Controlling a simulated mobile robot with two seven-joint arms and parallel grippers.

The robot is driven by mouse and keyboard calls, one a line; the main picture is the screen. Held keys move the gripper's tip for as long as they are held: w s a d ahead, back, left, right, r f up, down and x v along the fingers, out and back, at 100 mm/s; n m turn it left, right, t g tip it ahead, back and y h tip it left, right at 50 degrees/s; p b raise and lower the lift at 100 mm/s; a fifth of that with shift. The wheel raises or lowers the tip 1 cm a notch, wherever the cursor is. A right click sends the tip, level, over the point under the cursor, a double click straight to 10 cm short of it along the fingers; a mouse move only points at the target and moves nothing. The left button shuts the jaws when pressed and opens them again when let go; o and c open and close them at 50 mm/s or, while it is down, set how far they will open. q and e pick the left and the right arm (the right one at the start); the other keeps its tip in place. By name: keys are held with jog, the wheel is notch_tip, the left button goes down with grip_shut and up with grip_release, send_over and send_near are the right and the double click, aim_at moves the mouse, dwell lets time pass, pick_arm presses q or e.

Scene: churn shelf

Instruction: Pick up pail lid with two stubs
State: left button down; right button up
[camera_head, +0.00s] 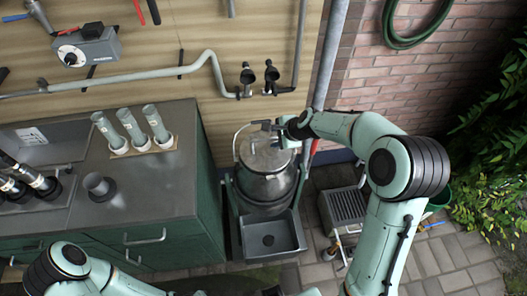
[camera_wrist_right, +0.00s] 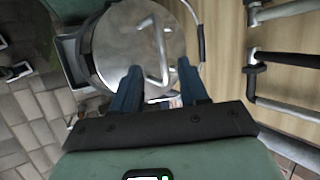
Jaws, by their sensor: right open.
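The round metal pail lid (camera_head: 262,158) sits on top of a dark metal pail (camera_head: 266,187). In the right wrist view the lid (camera_wrist_right: 112,40) is a flat grey disc with a bent grey bar standing on it; I cannot make out two separate stubs. My right gripper (camera_head: 271,126) is over the lid's far edge. In the wrist view its two dark blue fingers (camera_wrist_right: 158,68) are apart, on either side of the bar's lower end, with nothing clearly held. My left arm shows at the bottom left, but its gripper is out of sight.
A green cabinet with a metal top (camera_head: 120,205) is to the left, holding several grey tubes. Two black-handled taps (camera_head: 258,78) are on the wall behind. A grey grated box (camera_head: 345,208) stands right.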

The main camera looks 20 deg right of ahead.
aim_at(267, 139)
jog(key=x, duration=0.7)
jog(key=shift+w+f, duration=0.2)
jog(key=shift+w, duration=0.05)
grip_shut()
jog(key=shift+d, duration=0.1)
dwell(1.0)
jog(key=shift+r, duration=0.1)
